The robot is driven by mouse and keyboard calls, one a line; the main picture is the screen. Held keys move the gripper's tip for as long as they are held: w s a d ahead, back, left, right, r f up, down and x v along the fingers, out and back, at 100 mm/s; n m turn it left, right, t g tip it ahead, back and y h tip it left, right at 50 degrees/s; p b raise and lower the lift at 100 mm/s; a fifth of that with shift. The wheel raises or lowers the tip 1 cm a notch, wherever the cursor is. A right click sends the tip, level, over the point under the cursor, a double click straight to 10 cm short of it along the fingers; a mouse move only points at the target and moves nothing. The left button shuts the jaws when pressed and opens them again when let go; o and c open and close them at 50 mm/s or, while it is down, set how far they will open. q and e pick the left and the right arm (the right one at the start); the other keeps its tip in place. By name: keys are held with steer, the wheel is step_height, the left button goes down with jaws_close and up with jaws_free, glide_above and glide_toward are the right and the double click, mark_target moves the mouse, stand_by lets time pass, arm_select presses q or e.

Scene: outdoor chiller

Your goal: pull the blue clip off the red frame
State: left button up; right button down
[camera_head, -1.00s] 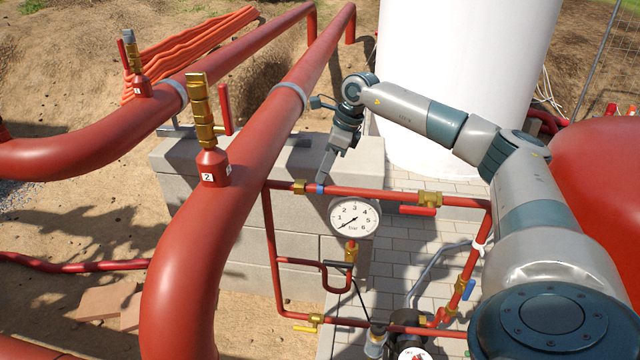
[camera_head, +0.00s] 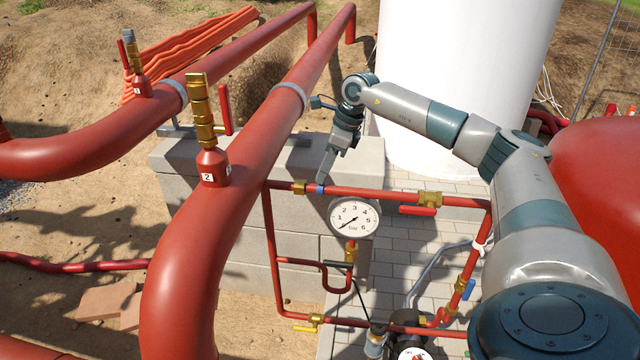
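The red frame (camera_head: 380,192) is a rectangle of thin red pipe standing before the block wall. The small blue clip (camera_head: 320,189) sits on its top pipe, left of the pressure gauge, just right of a brass fitting. My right gripper (camera_head: 323,177) reaches in from the right and points down, its fingertips at or just above the clip. The fingers overlap from this angle, so I cannot tell whether they touch or grip the clip. My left gripper is not in view.
A round pressure gauge (camera_head: 354,218) hangs close below the top pipe. A red-handled valve (camera_head: 427,201) is on its right. Thick red pipes (camera_head: 258,150) run along the left, a white tank (camera_head: 465,80) stands behind, and a grey block wall (camera_head: 290,248) is behind the frame.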

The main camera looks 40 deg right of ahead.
steer(key=shift+r+p, duration=0.55)
steer(key=shift+r, duration=0.2)
stand_by(0.9)
steer(key=shift+r+p, duration=0.95)
steer(key=shift+r, duration=0.45)
steer(key=shift+a, duration=0.1)
stand_by(1.3)
